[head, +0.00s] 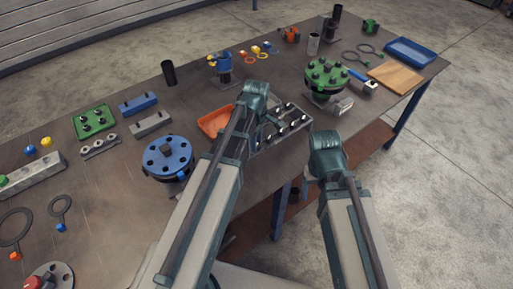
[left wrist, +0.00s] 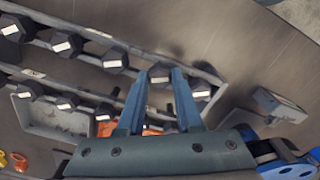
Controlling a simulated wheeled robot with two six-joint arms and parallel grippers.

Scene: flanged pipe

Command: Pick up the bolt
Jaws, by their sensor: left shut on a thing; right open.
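Several black hex-head bolts stand in a grey rack (head: 284,127) near the table's front edge. In the left wrist view, the rack's rails hold two rows of bolts, including a row at the left (left wrist: 66,43). My left gripper (left wrist: 162,72) is over the rack, shut on a bolt (left wrist: 160,74) whose head shows between its fingertips. The bolt's shank is hidden, so I cannot tell whether it is still in the rack. In the head view my left wrist hides the fingers. My right gripper (head: 326,155) is open to the right of the rack, its fingers mostly hidden.
An orange tray (head: 215,121) lies just left of the rack. A blue flange (head: 167,158) stands left of my left arm. A green flange (head: 327,76) with bolts stands behind the rack. A blue tray (head: 410,52) and wooden board (head: 396,77) lie at the far right.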

